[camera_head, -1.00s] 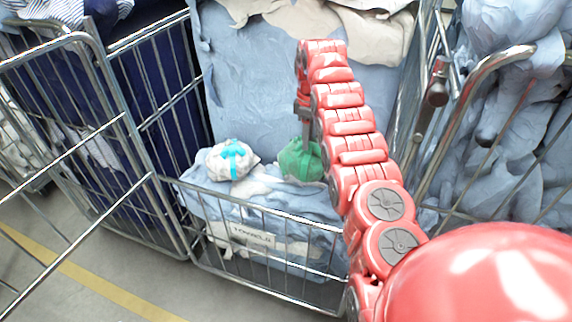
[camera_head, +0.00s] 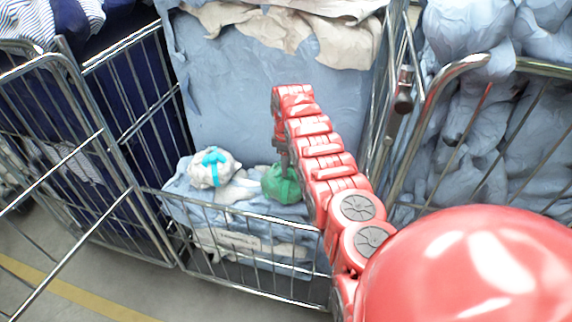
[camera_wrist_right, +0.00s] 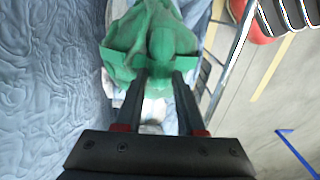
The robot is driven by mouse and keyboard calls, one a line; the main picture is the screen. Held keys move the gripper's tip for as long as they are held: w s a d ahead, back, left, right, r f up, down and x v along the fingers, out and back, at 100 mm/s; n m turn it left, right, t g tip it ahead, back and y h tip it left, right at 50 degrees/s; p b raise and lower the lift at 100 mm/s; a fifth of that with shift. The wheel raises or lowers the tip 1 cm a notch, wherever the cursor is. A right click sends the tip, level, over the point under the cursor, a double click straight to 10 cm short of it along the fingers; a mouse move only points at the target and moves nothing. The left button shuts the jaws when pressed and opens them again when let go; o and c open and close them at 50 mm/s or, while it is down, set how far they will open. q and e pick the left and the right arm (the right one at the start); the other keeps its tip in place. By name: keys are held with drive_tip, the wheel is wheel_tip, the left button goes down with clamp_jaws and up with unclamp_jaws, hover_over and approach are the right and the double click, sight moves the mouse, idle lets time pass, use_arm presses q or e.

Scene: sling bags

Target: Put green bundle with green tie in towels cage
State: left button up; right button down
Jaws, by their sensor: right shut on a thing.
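The green bundle with its green tie (camera_head: 281,186) is in the middle of the head view, inside the front of the towels cage (camera_head: 240,208). It fills the top of the right wrist view (camera_wrist_right: 150,45). My right gripper (camera_head: 284,166) comes down on it from above and is shut on its gathered top. In the right wrist view both fingers (camera_wrist_right: 160,78) meet the green cloth. Whether the bundle rests on the blue towels below or hangs just above them I cannot tell. My left gripper is out of view.
A white bundle with a blue tie (camera_head: 214,168) lies on the towels left of the green one. Blue cloth lines the cage back. A cage with dark blue cloth (camera_head: 75,110) stands left, one with light blue bags (camera_head: 500,120) right.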

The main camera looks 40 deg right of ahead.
drive_tip(key=c, duration=0.5)
unclamp_jaws()
drive_tip(key=shift+r, duration=0.1)
drive_tip(key=shift+r, duration=0.2)
wheel_tip(320, 180, up, 12)
drive_tip(key=b, duration=0.3)
drive_tip(key=shift+f, duration=0.25)
drive_tip(key=shift+a, duration=0.1)
